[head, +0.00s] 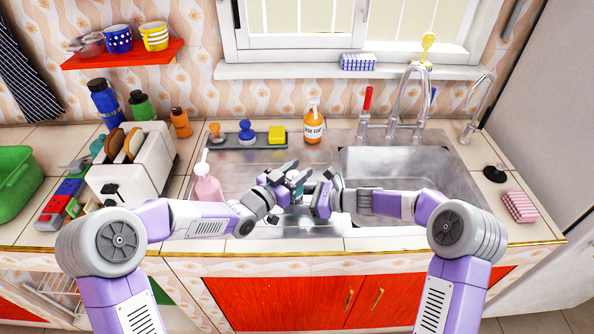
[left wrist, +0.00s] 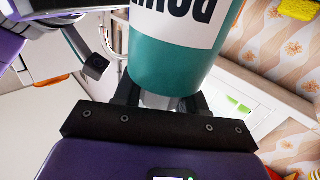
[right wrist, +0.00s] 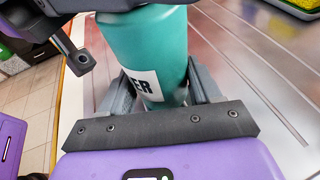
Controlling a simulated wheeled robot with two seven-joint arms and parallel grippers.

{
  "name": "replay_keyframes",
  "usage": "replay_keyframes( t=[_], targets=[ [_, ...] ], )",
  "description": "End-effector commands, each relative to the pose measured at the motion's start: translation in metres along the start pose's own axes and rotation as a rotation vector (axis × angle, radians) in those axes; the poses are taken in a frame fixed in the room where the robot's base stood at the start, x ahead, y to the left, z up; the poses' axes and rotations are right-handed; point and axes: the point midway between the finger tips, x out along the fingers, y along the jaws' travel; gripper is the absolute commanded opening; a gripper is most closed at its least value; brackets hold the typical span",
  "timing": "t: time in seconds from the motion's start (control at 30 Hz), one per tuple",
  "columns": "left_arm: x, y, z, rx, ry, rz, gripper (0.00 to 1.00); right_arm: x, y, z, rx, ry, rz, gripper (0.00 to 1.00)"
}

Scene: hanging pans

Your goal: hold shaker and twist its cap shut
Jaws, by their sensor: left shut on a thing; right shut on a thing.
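The shaker (head: 298,190) is a teal cylinder with a white label. In the head view it is small and mostly covered by my two grippers, over the front of the sink. My left gripper (head: 284,182) is shut on it from the left. The left wrist view shows its teal body (left wrist: 165,68) and label large, with a pale part between the fingers that I cannot surely name as the cap. My right gripper (head: 325,192) is shut on it from the right. The right wrist view shows the teal body (right wrist: 147,42) between the fingers. The cap's fit is hidden.
A pink soap pump (head: 207,188) stands left of my left gripper. A toaster (head: 132,165) and colored blocks are farther left. An orange soap bottle (head: 313,126) stands behind the sink. The faucet (head: 405,100) rises at the back right. The right sink basin (head: 400,165) looks empty.

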Motion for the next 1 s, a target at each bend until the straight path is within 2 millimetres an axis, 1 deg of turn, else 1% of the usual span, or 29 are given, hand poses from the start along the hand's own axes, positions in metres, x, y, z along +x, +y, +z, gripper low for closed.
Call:
replay_keyframes(
  t=[0.17, 0.2, 0.3, 0.57, 0.67, 0.77, 0.87, 1.0],
  targets=[
    [0.001, 0.002, -0.001, 0.001, 0.003, 0.004, 0.10, 0.001, 0.001, 0.000, -0.001, 0.001, 0.002, 0.31],
    [0.001, 0.002, -0.001, 0.001, 0.003, 0.004, 0.47, 0.001, 0.001, 0.000, -0.001, 0.001, 0.002, 0.31],
    [0.001, 0.002, -0.001, 0.001, 0.002, 0.003, 0.62, 0.001, 0.001, 0.000, -0.001, 0.001, 0.002, 0.31],
    [0.000, 0.001, 0.000, 0.001, 0.001, 0.000, 0.63, 0.000, 0.000, 0.000, 0.000, 0.001, 0.001, 0.31],
    [-0.004, 0.000, 0.000, 0.001, 0.000, 0.000, 0.63, 0.000, 0.000, 0.000, 0.000, 0.001, 0.001, 0.31],
    [-0.017, -0.001, 0.000, 0.001, -0.001, -0.003, 0.63, 0.000, 0.000, -0.001, 0.000, 0.001, 0.000, 0.31],
    [-0.036, -0.001, 0.000, 0.002, -0.002, -0.004, 0.63, 0.000, 0.000, -0.001, 0.000, 0.001, 0.000, 0.31],
    [-0.067, -0.001, -0.001, 0.002, 0.000, -0.004, 0.63, 0.000, 0.000, -0.001, 0.000, 0.001, 0.000, 0.31]
  ],
)
